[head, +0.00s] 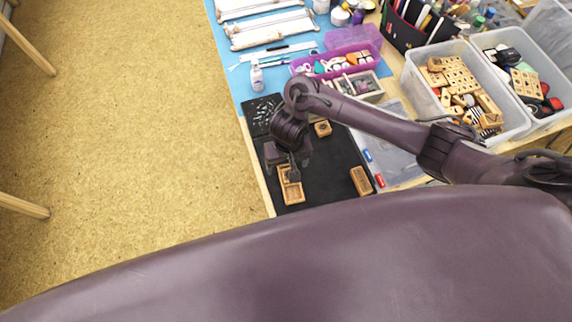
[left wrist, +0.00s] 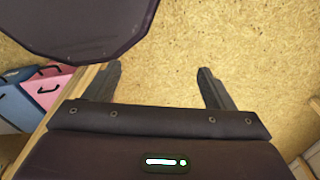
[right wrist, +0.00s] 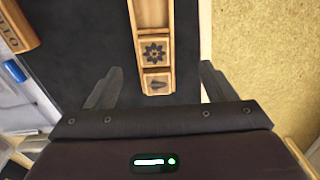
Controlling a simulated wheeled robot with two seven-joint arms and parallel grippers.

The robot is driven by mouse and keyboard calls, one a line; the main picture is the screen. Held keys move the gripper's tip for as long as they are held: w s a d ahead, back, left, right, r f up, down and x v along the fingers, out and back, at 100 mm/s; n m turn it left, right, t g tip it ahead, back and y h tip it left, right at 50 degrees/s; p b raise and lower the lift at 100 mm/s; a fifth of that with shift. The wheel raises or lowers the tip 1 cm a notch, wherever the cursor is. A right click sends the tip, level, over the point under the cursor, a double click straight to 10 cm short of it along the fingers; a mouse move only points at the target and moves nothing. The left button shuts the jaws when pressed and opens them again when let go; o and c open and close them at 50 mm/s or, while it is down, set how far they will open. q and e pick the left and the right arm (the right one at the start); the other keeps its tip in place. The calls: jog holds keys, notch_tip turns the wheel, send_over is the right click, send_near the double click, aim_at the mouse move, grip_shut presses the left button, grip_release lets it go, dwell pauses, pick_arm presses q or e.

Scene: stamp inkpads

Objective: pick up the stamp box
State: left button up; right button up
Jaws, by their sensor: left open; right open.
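The stamp box, a long narrow wooden box (head: 292,192) with compartments, lies on the black mat (head: 325,185) near the table's left edge. In the right wrist view the box (right wrist: 153,18) runs up between the fingers, with a flower stamp and another stamp block at its near end. My right gripper (head: 283,166) is open above the box; its fingers sit on either side of it, apart from it. The gripper and arm hide part of the box in the head view. My left gripper (left wrist: 158,80) is open and empty over the floor, seen only in the left wrist view.
A wooden block (head: 361,181) lies right of the box, and a small stamp (head: 322,129) lies behind. A black tray (head: 259,112) adjoins the mat. Clear bins (head: 440,105) stand at the right. The mat between box and block is clear.

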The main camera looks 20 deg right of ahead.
jog(key=shift+s+d+f+b, duration=0.15)
jog(key=shift+d+f+b, duration=0.1)
jog(key=shift+f+b, duration=0.1)
jog(key=shift+s+f+b, duration=0.2)
jog(key=shift+f+b, duration=0.75)
jog(key=shift+f, duration=0.25)
jog(key=f, duration=0.2)
jog(key=f+b, duration=0.1)
jog(key=shift+w+d+f, duration=0.1)
jog(key=shift+w+f, duration=0.1)
jog(key=shift+w, duration=0.05)
jog(key=shift+f, duration=0.5)
pick_arm(q)
jog(key=f, duration=0.1)
jog(key=s+f, duration=0.1)
jog(key=f, duration=0.2)
jog(key=shift+s+a+f, duration=0.1)
jog(key=shift+s+a, duration=0.05)
jog(key=shift+s, duration=0.25)
pick_arm(e)
jog(key=c, duration=1.1)
